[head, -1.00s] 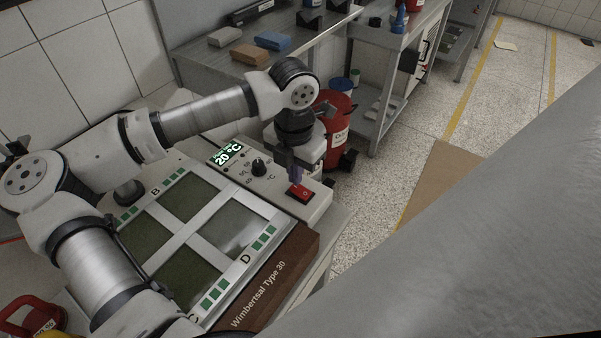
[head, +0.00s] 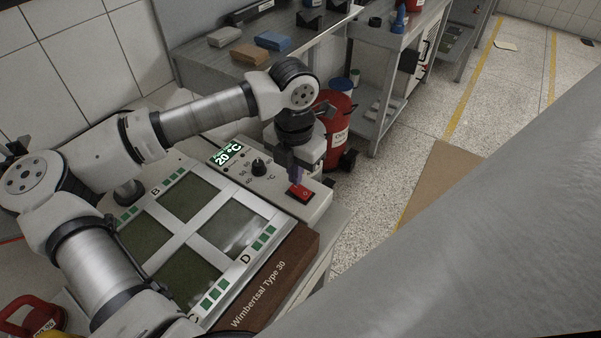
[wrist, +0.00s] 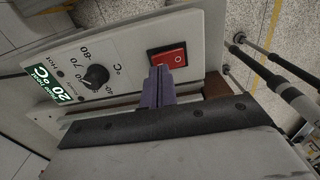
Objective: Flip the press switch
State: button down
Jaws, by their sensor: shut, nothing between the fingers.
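The red press switch (head: 301,193) sits in a dark frame on the white control panel of the machine. In the wrist view the switch (wrist: 168,57) lies right at the tips of my gripper (wrist: 160,70). My gripper (head: 296,180) points down with its purple fingers shut and nothing between them. The fingertips overlap the switch's near edge in the wrist view and its upper left side in the head view. I cannot tell whether they touch it. The tips hide a small part of the switch.
A black knob (head: 258,166) and a lit display (head: 227,154) reading 20 °C are on the same panel, left of the switch. A plate with several windows (head: 187,197) lies beside the panel.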

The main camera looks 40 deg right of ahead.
jog(key=shift+f+b, duration=0.95)
jog(key=shift+b, duration=0.1)
dwell(0.4)
jog(key=shift+r, duration=0.1)
jog(key=shift+r+p, duration=1.35)
jog(key=shift+r, duration=2.1)
